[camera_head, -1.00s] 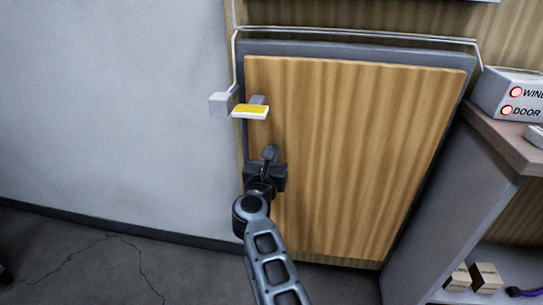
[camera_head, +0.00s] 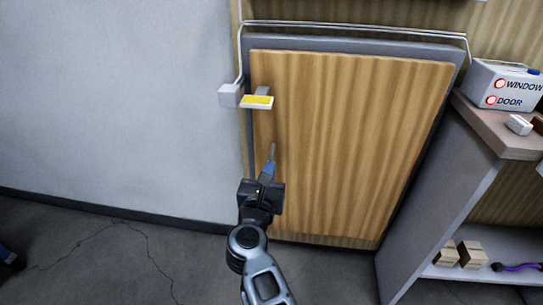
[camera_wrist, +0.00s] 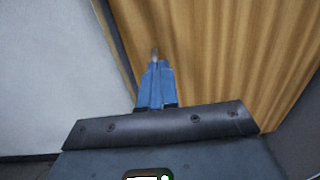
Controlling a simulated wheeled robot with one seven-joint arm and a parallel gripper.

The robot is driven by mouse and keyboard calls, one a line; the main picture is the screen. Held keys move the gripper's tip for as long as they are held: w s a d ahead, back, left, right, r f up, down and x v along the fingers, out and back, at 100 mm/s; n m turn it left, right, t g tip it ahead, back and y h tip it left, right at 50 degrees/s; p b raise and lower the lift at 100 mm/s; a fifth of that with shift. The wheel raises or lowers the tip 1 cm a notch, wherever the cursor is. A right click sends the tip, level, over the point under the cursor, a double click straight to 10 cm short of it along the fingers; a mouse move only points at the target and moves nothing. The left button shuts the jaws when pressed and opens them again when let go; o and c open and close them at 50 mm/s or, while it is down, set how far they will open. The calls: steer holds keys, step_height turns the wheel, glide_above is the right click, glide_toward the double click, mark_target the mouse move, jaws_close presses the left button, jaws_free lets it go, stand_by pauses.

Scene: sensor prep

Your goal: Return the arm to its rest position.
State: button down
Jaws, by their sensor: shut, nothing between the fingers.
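My gripper (camera_head: 271,160) is in front of the lower left part of the wooden door panel (camera_head: 350,140). My arm reaches up to it from the bottom of the head view. In the wrist view the blue fingers (camera_wrist: 155,82) are together with nothing between them, and the wood grain of the panel (camera_wrist: 225,50) is behind them. The gripper is below the yellow and white block (camera_head: 257,101) at the panel's left edge and apart from it. I cannot tell the exact gap between the fingertips and the panel.
A grey box (camera_head: 505,85) with red lights labelled WINDOW and DOOR stands on the shelf unit (camera_head: 500,135) at right. Small cardboard boxes (camera_head: 470,254) and a purple item (camera_head: 515,267) lie on its lower shelf. The floor (camera_head: 110,260) at lower left is mostly clear.

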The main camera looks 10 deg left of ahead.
steer(key=s+d+f+n+t, duration=0.1)
steer(key=s+d+f+n, duration=0.1)
steer(key=s+d+n, duration=0.55)
steer(key=s+d+f+n+t, duration=0.15)
steer(key=s+d, duration=0.35)
steer(key=d, duration=0.5)
steer(key=s+d+n+g+y, duration=0.1)
steer(key=s+d+n, duration=0.5)
steer(key=s, duration=0.4)
steer(key=s+d+n+g+y, duration=0.1)
steer(key=s+d+n, duration=0.4)
steer(key=s+n, duration=0.35)
steer(key=s+d+r+n+g+h, duration=0.15)
steer(key=s+r+n, duration=0.35)
steer(key=s, duration=0.5)
steer(key=s+r+n+g, duration=0.2)
steer(key=s+n, duration=0.6)
steer(key=s, duration=0.2)
step_height(320, 180, up, 16)
steer(key=p, duration=1.5)
steer(key=shift+s+a+f, duration=0.2)
steer(key=shift+s+f, duration=0.05)
steer(key=shift+s, duration=0.05)
